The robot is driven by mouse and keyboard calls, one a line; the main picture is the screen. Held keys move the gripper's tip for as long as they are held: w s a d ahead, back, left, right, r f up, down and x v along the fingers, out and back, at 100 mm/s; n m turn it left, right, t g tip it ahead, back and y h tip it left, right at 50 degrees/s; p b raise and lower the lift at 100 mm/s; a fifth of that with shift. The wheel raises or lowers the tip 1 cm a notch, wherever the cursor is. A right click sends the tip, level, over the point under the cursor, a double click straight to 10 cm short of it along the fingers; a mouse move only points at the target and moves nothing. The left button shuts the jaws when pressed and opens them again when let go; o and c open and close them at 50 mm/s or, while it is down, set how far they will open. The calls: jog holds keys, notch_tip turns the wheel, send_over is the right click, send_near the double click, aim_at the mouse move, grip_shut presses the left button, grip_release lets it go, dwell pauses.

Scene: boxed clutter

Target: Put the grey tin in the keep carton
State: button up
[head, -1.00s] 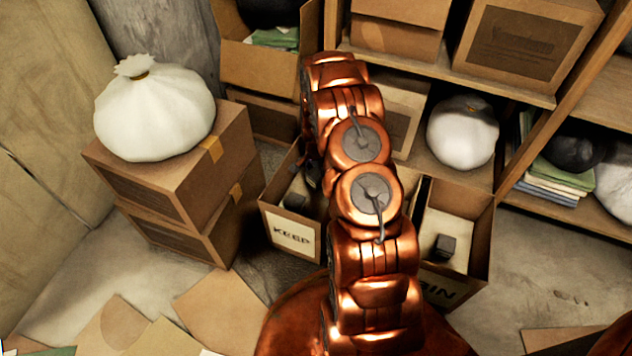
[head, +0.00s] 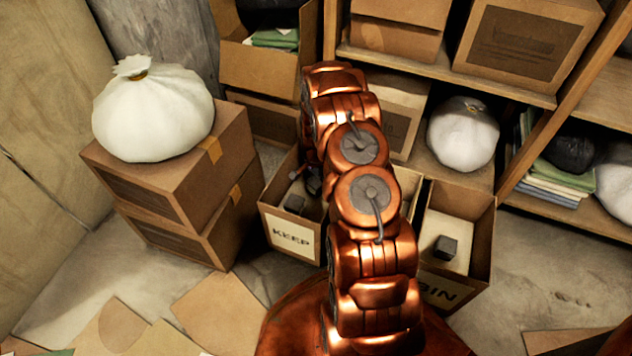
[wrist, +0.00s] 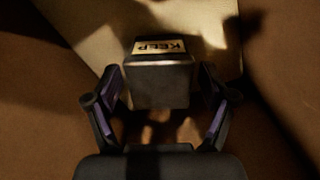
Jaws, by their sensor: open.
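The keep carton (head: 268,222) stands left of my arm in the head view, its label facing front. A small dark grey block (head: 294,203) lies inside it. My gripper (head: 312,182) is partly hidden by my arm, over the carton. In the wrist view my gripper (wrist: 162,112) is open. A dark grey boxy thing (wrist: 158,84), seemingly the grey tin, is between and slightly beyond its fingers. A KEEP label (wrist: 167,46) shows upside down at its upper edge; I cannot tell what bears it. I cannot tell whether the fingers touch the tin.
The bin carton (head: 480,240) stands right of my arm, with a dark grey block (head: 446,248) inside. Stacked boxes (head: 165,190) bearing a white sack (head: 153,113) stand left. A shelf (head: 470,80) with boxes is behind. Cardboard sheets (head: 215,310) lie on the floor.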

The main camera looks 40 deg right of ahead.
aim_at(316, 180)
notch_tip(316, 180, up, 12)
jog(key=p, duration=0.4)
jog(key=s+a+r+n, duration=0.4)
jog(key=a+r, duration=0.4)
jog(key=r, duration=0.4)
jog(key=s+a+r+n+g, duration=0.2)
jog(key=s+a+r+n, duration=0.2)
jog(key=s+a+r, duration=0.55)
jog(key=s+a+r+n, duration=0.3)
jog(key=s, duration=0.5)
jog(key=s+a+r+n+g, duration=0.1)
jog(key=s+a+r+n, duration=0.1)
jog(key=s, duration=0.6)
jog(key=s+a+r+n, duration=0.3)
jog(key=s+a+r, duration=0.1)
jog(key=s, duration=0.4)
jog(key=shift+a+r+n+g, duration=0.2)
jog(key=shift+r+n+g, duration=0.1)
jog(key=shift+r+g, duration=0.1)
